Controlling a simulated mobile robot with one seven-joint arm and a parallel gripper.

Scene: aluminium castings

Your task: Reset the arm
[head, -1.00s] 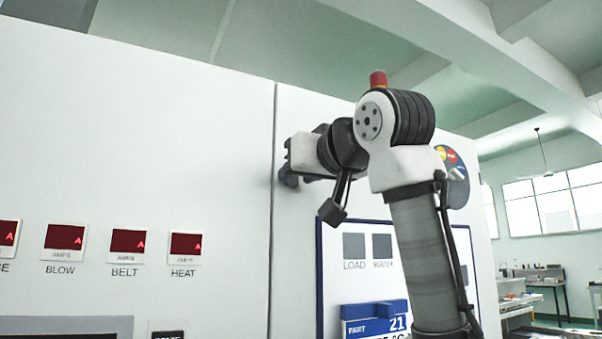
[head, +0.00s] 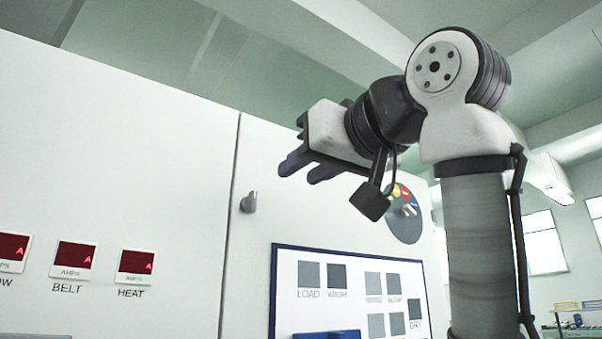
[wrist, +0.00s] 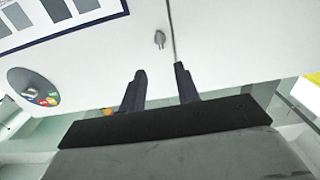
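My gripper (head: 305,168) is raised in front of the white cabinet in the head view, its two dark fingers pointing left. In the wrist view my gripper (wrist: 160,72) shows two dark fingers with a clear gap between them and nothing held. Beyond the fingertips are a small grey knob (wrist: 159,39) and the cabinet's door seam. The knob (head: 249,202) also shows in the head view, left of and below the fingers. The fingers appear apart from the cabinet face.
The white cabinet (head: 130,160) fills the left and middle. It carries red AMPS displays (head: 136,262), a blue-framed panel (head: 310,250) with grey squares, and a round dial plate (head: 404,222) with coloured buttons. Space above the cabinet is open up to the ceiling beams.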

